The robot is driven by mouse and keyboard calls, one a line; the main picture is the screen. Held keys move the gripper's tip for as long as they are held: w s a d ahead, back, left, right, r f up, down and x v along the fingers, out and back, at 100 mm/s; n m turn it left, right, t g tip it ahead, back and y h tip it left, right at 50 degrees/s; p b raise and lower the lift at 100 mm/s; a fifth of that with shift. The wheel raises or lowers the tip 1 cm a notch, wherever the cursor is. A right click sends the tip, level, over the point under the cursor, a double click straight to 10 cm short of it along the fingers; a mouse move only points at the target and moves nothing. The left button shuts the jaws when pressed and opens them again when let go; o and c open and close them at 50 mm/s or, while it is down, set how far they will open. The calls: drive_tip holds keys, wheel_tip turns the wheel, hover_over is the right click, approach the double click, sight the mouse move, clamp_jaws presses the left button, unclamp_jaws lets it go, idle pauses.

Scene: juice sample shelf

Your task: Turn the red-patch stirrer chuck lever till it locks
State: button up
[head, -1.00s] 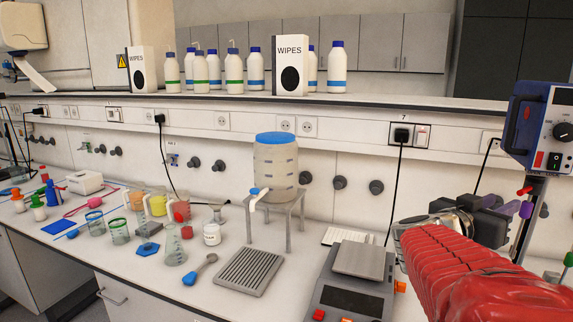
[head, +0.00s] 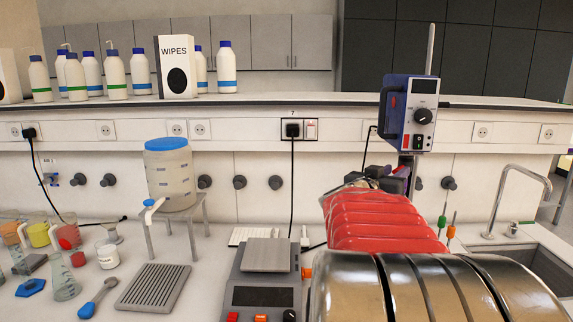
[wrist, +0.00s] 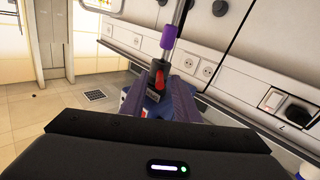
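The overhead stirrer (head: 410,112) is a blue and white box with a black knob and a red patch, high on a metal rod at the right in the head view. In the head view my arm hides the chuck and the lever.
A balance (head: 267,258) stands left of my arm, a drink dispenser (head: 170,165) on a stand farther left. Beakers and a flask (head: 65,275) fill the bench's left. A sink with a tap (head: 510,200) lies right. A shelf (head: 300,102) with bottles runs behind.

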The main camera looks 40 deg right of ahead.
sight(399, 169)
drive_tip(key=shift+w+d, duration=0.1)
drive_tip(key=shift+d, duration=1.55)
drive_tip(key=shift+c, duration=0.3)
clamp_jaws()
